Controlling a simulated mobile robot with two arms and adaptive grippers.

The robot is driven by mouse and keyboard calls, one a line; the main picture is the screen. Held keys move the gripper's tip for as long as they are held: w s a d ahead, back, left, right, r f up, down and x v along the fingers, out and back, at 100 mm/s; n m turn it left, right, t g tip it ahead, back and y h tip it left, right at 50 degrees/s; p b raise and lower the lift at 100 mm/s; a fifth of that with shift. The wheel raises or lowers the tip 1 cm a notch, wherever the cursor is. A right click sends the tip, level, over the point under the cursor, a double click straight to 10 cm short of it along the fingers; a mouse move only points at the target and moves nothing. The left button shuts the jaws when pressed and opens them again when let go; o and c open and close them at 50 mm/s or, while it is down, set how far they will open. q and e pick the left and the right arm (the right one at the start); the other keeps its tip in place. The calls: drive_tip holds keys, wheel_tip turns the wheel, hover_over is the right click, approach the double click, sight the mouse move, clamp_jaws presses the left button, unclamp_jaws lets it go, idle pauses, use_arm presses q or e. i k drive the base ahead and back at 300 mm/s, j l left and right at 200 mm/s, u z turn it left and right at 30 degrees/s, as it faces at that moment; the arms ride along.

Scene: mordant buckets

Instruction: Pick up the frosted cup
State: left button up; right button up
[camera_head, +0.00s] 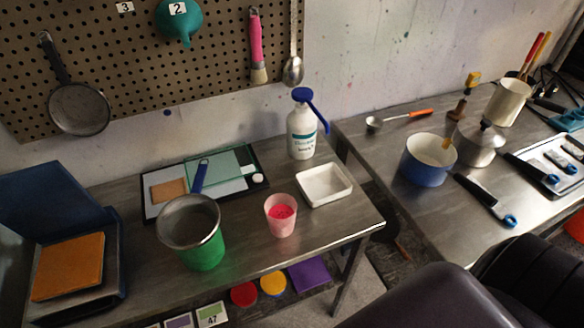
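The frosted cup (272,225) is most likely the small translucent pinkish cup standing upright on the left metal table (330,222). Bright pink material shows inside it. It stands apart between a green bucket with a metal rim (203,256) on its left and a white shallow tray (325,183) on its right. Neither of my grippers is in view. Dark rounded parts at the bottom right look like my own body, with no fingertips showing.
Behind the cup are a dark tray with a glass sheet (208,163) and a white bottle with a blue top (302,132). A scale with an orange block (69,266) stands at left. A blue pot (422,170) stands on the right table. Bare tabletop lies in front of the cup.

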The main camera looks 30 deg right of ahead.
sight(280, 209)
drive_tip(key=l+z, duration=0.1)
drive_tip(key=z, duration=0.65)
